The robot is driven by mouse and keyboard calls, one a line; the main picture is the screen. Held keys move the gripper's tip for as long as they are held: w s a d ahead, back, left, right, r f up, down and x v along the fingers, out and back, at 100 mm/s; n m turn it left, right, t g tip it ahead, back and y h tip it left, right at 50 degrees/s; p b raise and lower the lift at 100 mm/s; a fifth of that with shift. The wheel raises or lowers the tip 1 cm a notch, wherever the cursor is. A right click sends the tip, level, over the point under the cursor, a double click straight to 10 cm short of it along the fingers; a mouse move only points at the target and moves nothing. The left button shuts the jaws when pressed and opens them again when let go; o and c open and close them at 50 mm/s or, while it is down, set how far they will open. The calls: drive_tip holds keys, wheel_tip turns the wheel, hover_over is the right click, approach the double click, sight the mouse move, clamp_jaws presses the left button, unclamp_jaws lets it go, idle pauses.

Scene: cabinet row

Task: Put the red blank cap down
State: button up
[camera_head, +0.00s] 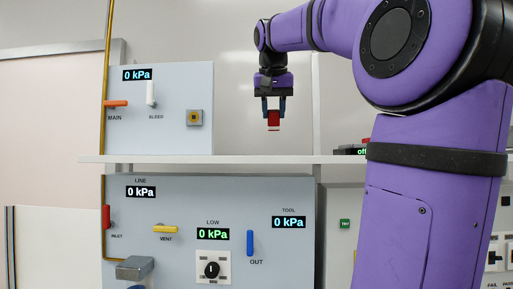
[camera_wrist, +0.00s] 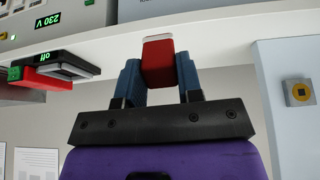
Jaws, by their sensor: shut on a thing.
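The red blank cap (camera_head: 273,119) is a small red block with a pale lower end. It is between the blue fingers of my gripper (camera_head: 273,108), which points down. My gripper is shut on the cap and holds it above the white shelf (camera_head: 240,159), with a visible gap beneath in the head view. In the wrist view the red cap (camera_wrist: 158,64) sits between both blue fingertips (camera_wrist: 160,75), its pale end facing away from the gripper. No part of the cap appears to touch the shelf.
A grey panel (camera_head: 160,78) with MAIN and BLEED levers stands on the shelf at left. A red and black device (camera_wrist: 55,68) showing "off" lies on the shelf on the other side. Below the shelf is a panel (camera_head: 180,200) with several levers and displays. The shelf between looks clear.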

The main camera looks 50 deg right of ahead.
drive_tip(key=shift+w+d+f, duration=0.85)
drive_tip(key=shift+w+d, duration=0.55)
drive_tip(key=shift+w, duration=0.8)
drive_tip(key=shift+w+d+f, duration=0.8)
drive_tip(key=shift+w+d, duration=0.55)
drive_tip(key=shift+w, duration=0.9)
drive_tip(key=shift+w+d+f, duration=0.85)
drive_tip(key=shift+w+d, duration=0.55)
drive_tip(key=shift+w, duration=0.8)
drive_tip(key=shift+f, duration=0.6)
drive_tip(key=o, duration=1)
drive_tip(key=shift+r, duration=0.6)
drive_tip(key=v, duration=1.2)
